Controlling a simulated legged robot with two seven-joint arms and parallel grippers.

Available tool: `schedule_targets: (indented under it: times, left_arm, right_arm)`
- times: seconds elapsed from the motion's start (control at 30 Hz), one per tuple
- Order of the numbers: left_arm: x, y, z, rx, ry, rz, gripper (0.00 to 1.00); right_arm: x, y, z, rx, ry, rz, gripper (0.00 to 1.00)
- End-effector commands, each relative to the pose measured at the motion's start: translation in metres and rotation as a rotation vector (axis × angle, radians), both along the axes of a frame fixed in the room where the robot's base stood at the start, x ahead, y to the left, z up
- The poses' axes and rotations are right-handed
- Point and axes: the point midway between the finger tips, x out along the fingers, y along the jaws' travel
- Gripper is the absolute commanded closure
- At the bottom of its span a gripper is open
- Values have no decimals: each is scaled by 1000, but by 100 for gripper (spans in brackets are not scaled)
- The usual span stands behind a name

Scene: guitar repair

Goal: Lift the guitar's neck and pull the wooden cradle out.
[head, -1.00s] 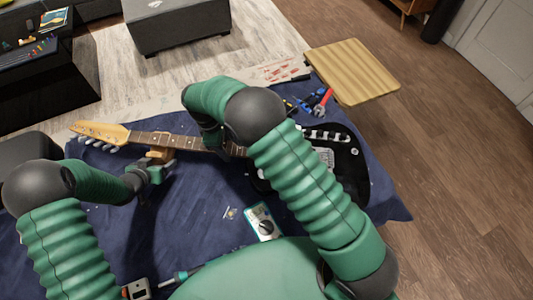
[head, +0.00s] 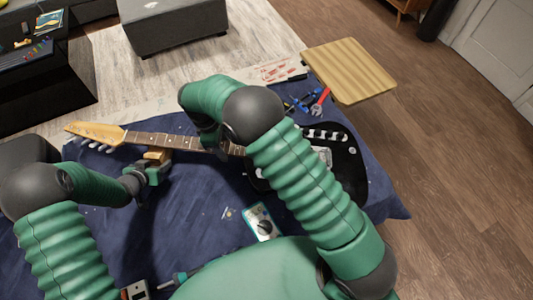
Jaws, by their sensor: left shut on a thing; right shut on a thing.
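The guitar lies across the blue cloth, with its black body (head: 345,165) at the right and its neck (head: 172,140) reaching left to the pale headstock (head: 92,131). The small wooden cradle (head: 157,155) is by the near side of the neck, partly hidden. My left gripper (head: 155,165) is shut on the cradle, just below the neck in the picture. My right gripper (head: 222,150) is shut on the neck, near where it meets the body. My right arm hides part of that grip and of the body.
A multimeter (head: 262,222) and a screwdriver (head: 180,278) lie on the near part of the cloth (head: 200,215). Pliers and a red-handled tool (head: 320,102) lie beyond the body. A wooden stool top (head: 350,70) stands at the back right. Cloth between cradle and multimeter is mostly clear.

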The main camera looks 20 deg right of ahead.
Motion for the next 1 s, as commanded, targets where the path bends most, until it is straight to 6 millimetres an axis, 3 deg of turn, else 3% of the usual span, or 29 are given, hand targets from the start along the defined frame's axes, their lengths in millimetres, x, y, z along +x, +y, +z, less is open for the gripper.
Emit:
schedule_targets:
  times: [0.1,0.43,1.0]
  left_arm:
    - [1,0,2,0,-2,-1,88]
    - [-1,1,5,0,-1,-1,88]
    - [-30,17,5,-1,-2,0,88]
  right_arm:
    - [2,1,4,3,-8,2,100]
    - [3,2,4,3,-8,2,100]
    - [3,2,4,3,-9,3,100]
